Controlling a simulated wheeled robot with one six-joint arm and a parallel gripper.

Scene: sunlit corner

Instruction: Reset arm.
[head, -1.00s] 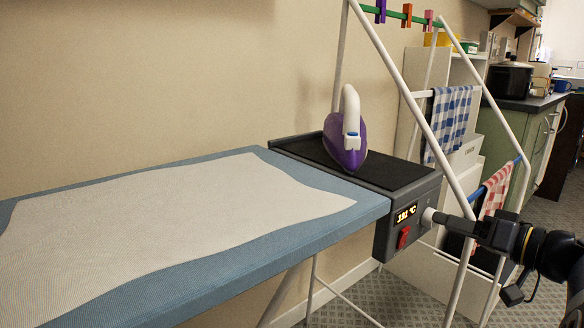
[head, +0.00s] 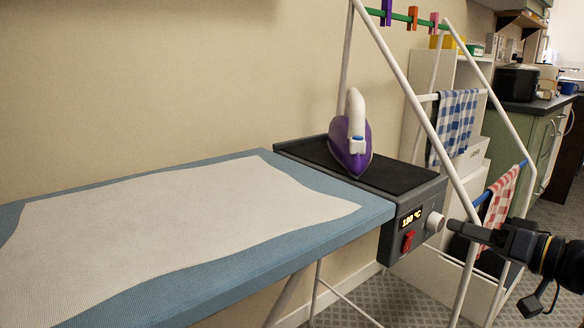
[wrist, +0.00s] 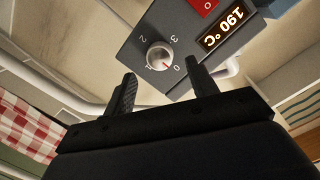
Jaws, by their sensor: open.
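My gripper (head: 455,230) is just to the right of the control box's white knob (head: 434,223), apart from it in the head view. In the wrist view my gripper (wrist: 162,82) is open and empty, its two black fingers spread, with the knob (wrist: 159,56) beyond them and numbers marked around it. The grey control box (head: 387,238) is at the end of the ironing board. Its lit display (wrist: 221,30) reads 190 °C in the wrist view. A red switch (head: 408,241) is beside the knob.
A purple and white iron (head: 358,150) stands on the black rest (head: 400,182). A white drying rack (head: 423,110) with blue (head: 455,120) and red (head: 500,200) checked cloths stands close behind my gripper.

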